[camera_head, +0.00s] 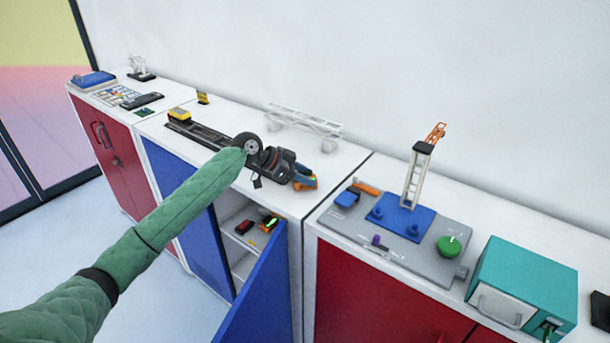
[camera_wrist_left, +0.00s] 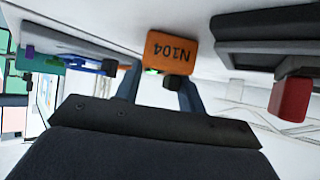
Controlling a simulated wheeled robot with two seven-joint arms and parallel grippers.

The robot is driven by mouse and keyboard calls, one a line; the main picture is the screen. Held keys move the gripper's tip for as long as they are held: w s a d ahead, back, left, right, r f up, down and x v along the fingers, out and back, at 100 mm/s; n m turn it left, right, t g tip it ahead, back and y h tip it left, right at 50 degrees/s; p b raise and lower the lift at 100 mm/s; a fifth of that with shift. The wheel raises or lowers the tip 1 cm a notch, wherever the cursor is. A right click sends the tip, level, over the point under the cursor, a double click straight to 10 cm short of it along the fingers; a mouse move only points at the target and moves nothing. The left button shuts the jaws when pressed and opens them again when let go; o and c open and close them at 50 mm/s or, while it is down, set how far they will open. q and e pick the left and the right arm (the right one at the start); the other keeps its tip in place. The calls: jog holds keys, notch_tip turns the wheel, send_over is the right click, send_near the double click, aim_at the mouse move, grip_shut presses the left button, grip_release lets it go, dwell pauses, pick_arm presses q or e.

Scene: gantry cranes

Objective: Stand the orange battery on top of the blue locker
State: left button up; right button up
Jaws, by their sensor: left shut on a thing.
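The orange battery (camera_head: 309,183) is between the fingers of my left gripper (camera_head: 303,176), which is shut on it. In the left wrist view the battery (camera_wrist_left: 170,52) shows a dark label, N104, upside down in the picture, between the two blue-grey fingers (camera_wrist_left: 158,90). The blue locker (camera_head: 186,205) has a white top (camera_head: 237,113). The battery is over or on the right front part of that top; I cannot tell whether it touches. My right gripper is not in view.
The locker's right door (camera_head: 258,300) stands open, with small items on a shelf inside. A dark rail (camera_head: 200,131) and a white truss (camera_head: 305,119) lie on its top. A grey panel (camera_head: 395,244) with a model crane (camera_head: 417,175) is on the red locker to the right.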

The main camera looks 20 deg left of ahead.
pick_arm(q)
jog(key=o, duration=1.1)
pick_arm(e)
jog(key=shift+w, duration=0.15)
pick_arm(q)
jog(key=shift+r, duration=0.15)
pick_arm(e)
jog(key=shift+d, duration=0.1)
pick_arm(q)
jog(key=shift+s+a, duration=0.1)
jog(key=shift+a, duration=0.25)
jog(key=b+v, duration=0.2)
jog(key=v, duration=0.2)
jog(key=shift+a+r, duration=0.1)
jog(key=b+v, duration=0.2)
jog(key=v, duration=0.5)
jog(key=shift+r+b, duration=0.2)
jog(key=shift+b, duration=0.2)
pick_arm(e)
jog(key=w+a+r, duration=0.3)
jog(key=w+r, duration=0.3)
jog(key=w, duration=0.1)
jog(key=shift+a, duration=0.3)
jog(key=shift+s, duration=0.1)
